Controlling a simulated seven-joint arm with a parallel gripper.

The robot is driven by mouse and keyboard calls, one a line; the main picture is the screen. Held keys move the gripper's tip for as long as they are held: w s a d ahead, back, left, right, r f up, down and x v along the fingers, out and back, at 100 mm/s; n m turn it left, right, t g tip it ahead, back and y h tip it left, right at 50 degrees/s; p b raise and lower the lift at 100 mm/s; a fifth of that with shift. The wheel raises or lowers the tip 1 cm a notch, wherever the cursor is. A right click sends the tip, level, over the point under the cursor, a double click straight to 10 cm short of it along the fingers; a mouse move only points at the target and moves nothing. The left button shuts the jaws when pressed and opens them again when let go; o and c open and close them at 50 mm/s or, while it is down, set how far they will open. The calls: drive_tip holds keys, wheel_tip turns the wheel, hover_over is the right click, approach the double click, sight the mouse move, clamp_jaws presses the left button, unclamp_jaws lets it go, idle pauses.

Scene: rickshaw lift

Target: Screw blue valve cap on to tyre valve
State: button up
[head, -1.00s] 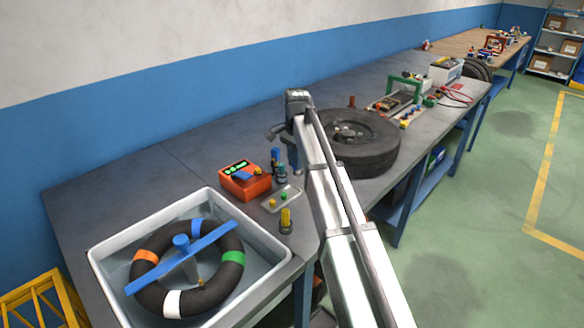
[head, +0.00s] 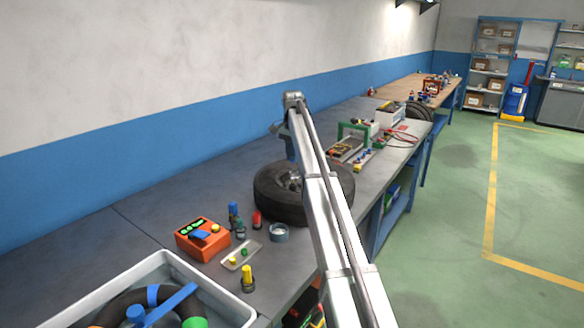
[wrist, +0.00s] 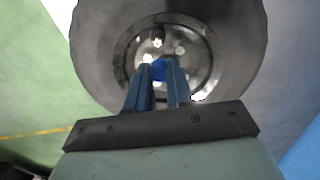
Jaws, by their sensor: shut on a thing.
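A black tyre on a metal wheel (head: 275,206) lies flat on the grey workbench, partly hidden behind my arm in the head view. It also fills the top of the wrist view (wrist: 95,45), with its holed hub facing the camera. My gripper (wrist: 160,70) is over the wheel hub, its blue fingers pointing at it. The fingers are shut on a small blue cap (wrist: 159,68), seen between their tips. I cannot make out the valve, or whether the cap touches anything.
A small tray with a green and a yellow cap (head: 241,256) lies near an orange box (head: 202,240). Small bottles (head: 236,216), a red one (head: 257,220) and a grey ring (head: 278,233) stand before the tyre. A white basin (head: 165,262) is at front left. A green-framed rack (head: 352,140) stands beyond.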

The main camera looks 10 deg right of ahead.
drive_tip(key=shift+s+f+n, duration=0.1)
drive_tip(key=shift+s+n, duration=0.1)
drive_tip(key=shift+n, duration=0.2)
drive_tip(key=shift+f, duration=0.1)
drive_tip(key=shift+f, duration=2.55)
drive_tip(key=shift+f, duration=1.3)
idle(1.1)
drive_tip(key=m, duration=1.3)
drive_tip(key=shift+m, duration=0.4)
drive_tip(key=m, duration=0.4)
